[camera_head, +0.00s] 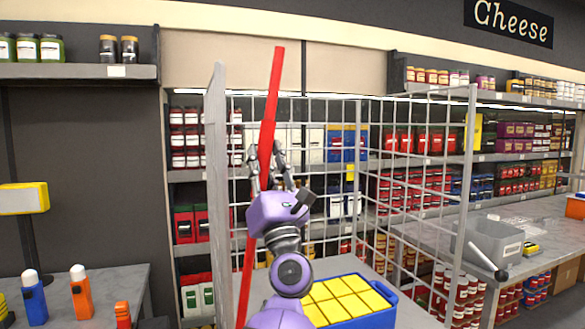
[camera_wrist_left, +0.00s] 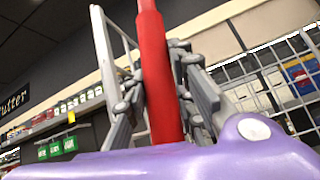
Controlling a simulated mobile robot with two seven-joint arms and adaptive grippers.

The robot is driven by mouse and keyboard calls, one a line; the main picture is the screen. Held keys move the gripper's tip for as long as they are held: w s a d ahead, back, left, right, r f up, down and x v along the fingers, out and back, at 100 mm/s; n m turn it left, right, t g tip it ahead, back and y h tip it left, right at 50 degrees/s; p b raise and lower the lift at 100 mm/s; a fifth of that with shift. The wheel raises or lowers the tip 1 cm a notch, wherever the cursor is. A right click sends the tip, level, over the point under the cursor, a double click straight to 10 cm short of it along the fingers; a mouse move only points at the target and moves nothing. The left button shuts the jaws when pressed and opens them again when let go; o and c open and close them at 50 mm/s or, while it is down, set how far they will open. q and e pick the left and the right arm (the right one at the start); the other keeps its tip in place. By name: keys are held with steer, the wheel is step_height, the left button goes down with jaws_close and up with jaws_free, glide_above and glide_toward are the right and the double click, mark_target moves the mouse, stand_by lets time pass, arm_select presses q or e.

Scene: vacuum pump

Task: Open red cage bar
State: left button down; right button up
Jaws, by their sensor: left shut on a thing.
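The red bar (camera_head: 272,90) is long and stands nearly upright, its top leaning right, at the front of a grey wire cage (camera_head: 217,110). My left gripper (camera_head: 268,165) is shut on the red bar around its middle. In the left wrist view, the red bar (camera_wrist_left: 157,70) passes between the two fingers (camera_wrist_left: 160,95) of my gripper. The bar's lower part runs down left of my purple arm, close to the cage's left post. My right gripper is not in view.
Inside the cage sits a blue crate (camera_head: 384,318) with yellow blocks. Shelves of jars line the back wall. A table (camera_head: 110,285) with orange and blue bottles is at left.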

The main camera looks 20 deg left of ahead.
arm_select(q)
steer(key=shift+s+a+r+n+g+y, duration=0.15)
steer(key=shift+s+a+n+g+y, duration=0.15)
steer(key=shift+s+a+n, duration=0.5)
steer(key=shift+a, duration=0.4)
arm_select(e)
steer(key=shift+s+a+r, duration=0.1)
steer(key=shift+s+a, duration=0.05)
arm_select(q)
steer(key=c, duration=1.5)
jaws_free()
steer(key=shift+o, duration=0.2)
steer(key=shift+d, duration=0.1)
